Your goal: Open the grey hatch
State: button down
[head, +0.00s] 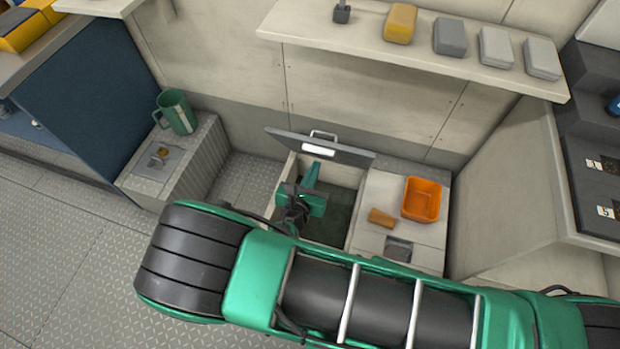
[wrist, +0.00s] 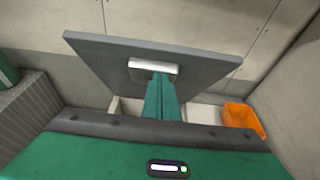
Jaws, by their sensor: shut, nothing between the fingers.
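The grey hatch (head: 350,153) stands raised and tilted above a box with an open, dark green interior (head: 342,212). A pale metal handle (head: 323,135) shows at its upper edge. In the wrist view the hatch (wrist: 105,58) fills the upper middle, with a white fitting (wrist: 153,68) on the face towards me. My gripper (head: 314,166) is shut and empty, over the opening and in front of the hatch. Its green fingers (wrist: 162,84) overlap the fitting's lower edge in the wrist view; I cannot tell whether they touch it.
Right of the opening, an orange bin (head: 423,199) and an orange-brown block (head: 381,217) sit on a pale top. A green mug (head: 176,112) stands on the left box. A wall shelf (head: 420,62) with several small items runs above the hatch.

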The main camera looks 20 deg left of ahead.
jog(key=shift+w+a+r, duration=0.1)
jog(key=shift+w+r, duration=0.2)
jog(key=shift+w, duration=0.45)
jog(key=shift+w+a+r, duration=0.1)
jog(key=shift+w+r, duration=0.15)
jog(key=shift+w, duration=0.45)
jog(key=shift+w+r, duration=0.3)
jog(key=shift+w, duration=0.45)
